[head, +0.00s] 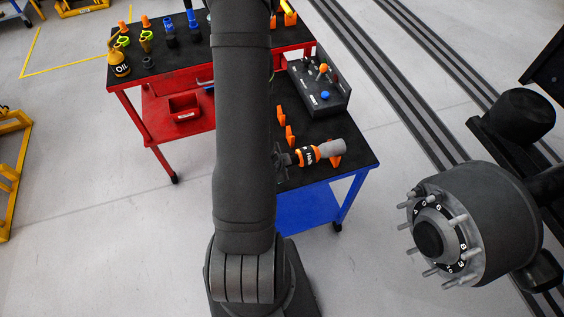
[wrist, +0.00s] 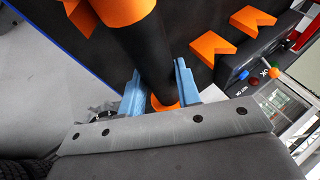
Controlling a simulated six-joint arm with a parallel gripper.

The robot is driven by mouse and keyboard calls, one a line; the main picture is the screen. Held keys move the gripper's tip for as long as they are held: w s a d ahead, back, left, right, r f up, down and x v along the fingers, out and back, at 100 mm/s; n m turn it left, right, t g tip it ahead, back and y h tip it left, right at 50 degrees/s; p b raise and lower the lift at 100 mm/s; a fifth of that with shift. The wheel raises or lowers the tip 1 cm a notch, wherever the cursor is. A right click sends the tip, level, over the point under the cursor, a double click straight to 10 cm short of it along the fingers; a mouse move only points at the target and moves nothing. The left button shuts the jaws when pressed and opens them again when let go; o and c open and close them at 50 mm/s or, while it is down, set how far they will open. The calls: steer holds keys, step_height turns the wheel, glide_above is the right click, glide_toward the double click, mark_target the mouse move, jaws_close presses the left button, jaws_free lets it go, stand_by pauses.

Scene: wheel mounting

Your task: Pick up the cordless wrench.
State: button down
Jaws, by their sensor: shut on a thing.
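The cordless wrench (head: 308,155) is on the blue cart's black top in the head view, lying along it with a grey end at right and an orange band with lettering. My arm hides its left end. In the wrist view its black handle (wrist: 145,52) runs between the two blue fingers of my gripper (wrist: 159,92), which is shut on it. Orange shows at both ends of the handle there.
The blue cart (head: 350,172) also bears orange holders (head: 290,136) and a dark control box (head: 320,88) with coloured knobs. A red cart (head: 125,84) with an oil can (head: 119,62) stands behind. A wheel hub (head: 470,225) with studs is at right.

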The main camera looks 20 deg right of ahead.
steer(key=shift+r, duration=0.25)
steer(key=shift+w+r, duration=0.1)
steer(key=shift+r, duration=1.6)
steer(key=s+d+r, duration=0.6)
steer(key=s+r, duration=0.1)
steer(key=s, duration=0.2)
steer(key=shift+s+d, duration=0.2)
steer(key=shift+s, duration=0.2)
